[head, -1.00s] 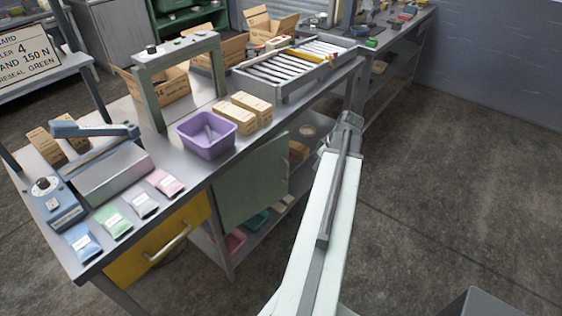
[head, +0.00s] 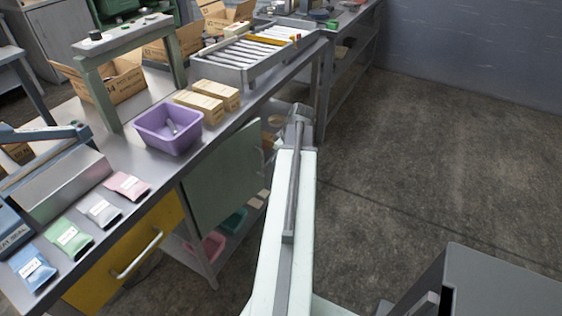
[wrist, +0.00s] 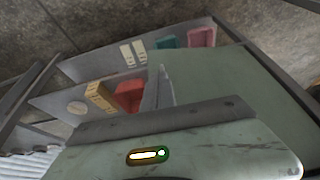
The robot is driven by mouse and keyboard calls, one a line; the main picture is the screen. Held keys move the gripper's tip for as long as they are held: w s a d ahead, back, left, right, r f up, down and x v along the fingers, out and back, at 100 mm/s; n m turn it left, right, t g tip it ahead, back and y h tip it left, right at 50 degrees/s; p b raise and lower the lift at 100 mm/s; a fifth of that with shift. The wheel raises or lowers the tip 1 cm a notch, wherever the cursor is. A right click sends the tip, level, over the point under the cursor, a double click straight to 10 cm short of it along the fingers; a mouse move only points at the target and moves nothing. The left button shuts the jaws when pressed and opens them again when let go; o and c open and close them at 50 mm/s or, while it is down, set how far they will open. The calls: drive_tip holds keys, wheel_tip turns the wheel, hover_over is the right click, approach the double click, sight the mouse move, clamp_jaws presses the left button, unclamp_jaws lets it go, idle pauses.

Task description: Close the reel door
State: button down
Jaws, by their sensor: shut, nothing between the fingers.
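The green reel door (head: 222,183) is a flat panel under the bench top, right of the yellow drawer. It stands out at an angle from the bench front, with open shelf space beyond its right edge. In the wrist view the door (wrist: 262,95) fills the right side. My gripper (wrist: 160,72) is shut and empty, its narrow fingers pointing towards the shelves beside the door's edge. In the head view my gripper (head: 297,110) is right of the door, its fingertips mostly hidden by the arm. I cannot tell whether it touches the door.
The yellow drawer (head: 125,252) has a protruding handle. Shelves in the wrist view hold a red bin (wrist: 129,95), a pink bin (wrist: 201,37) and boxes (wrist: 99,96). A purple bin (head: 168,137) stands on the bench. Open floor (head: 430,150) lies to the right.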

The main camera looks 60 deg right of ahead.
drive_tip(key=shift+w+d+f+p, duration=0.15)
drive_tip(key=shift+w+p, duration=0.4)
drive_tip(key=shift+w, duration=1.5)
